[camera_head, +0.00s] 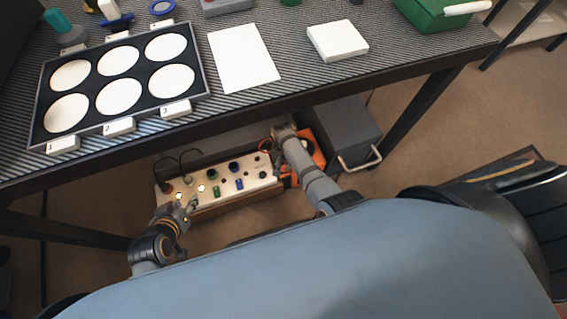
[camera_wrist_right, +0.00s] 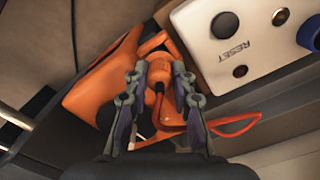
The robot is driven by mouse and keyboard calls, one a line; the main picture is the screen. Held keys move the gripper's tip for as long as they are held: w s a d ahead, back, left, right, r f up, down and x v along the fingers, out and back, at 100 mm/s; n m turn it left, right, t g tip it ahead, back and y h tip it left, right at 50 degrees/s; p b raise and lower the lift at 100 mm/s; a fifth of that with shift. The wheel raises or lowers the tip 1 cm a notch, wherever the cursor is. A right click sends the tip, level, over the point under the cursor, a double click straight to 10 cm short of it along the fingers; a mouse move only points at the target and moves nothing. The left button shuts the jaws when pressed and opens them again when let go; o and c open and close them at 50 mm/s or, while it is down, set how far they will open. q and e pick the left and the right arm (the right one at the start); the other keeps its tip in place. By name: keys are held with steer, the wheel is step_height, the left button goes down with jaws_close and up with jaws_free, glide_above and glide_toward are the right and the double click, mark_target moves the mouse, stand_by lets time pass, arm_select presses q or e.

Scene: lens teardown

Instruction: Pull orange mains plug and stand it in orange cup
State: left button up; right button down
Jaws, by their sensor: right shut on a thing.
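The orange mains plug (camera_wrist_right: 157,88), with its orange cable, sits between the fingers of my right gripper (camera_wrist_right: 158,82) in the right wrist view. The gripper is shut on it, in front of a larger orange body (camera_wrist_right: 92,98). In the head view my right gripper (camera_head: 282,131) is under the table, at the right end of the panel, and the plug is hidden there. My left gripper (camera_head: 190,206) is low at the panel's left end; its fingers are too small to read. I cannot make out an orange cup for certain.
A cream control panel (camera_head: 226,183) with several knobs and a RESET label lies under the table. A grey box (camera_head: 338,129) with a handle stands to its right. The table (camera_head: 290,85) overhangs the panel. A loop of orange cable (camera_wrist_right: 236,127) lies right of the fingers.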

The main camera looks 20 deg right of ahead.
arm_select(q)
steer(key=shift+f, duration=0.15)
arm_select(e)
steer(key=shift+f, duration=0.2)
steer(key=c, duration=1)
jaws_free()
steer(key=shift+c, duration=0.2)
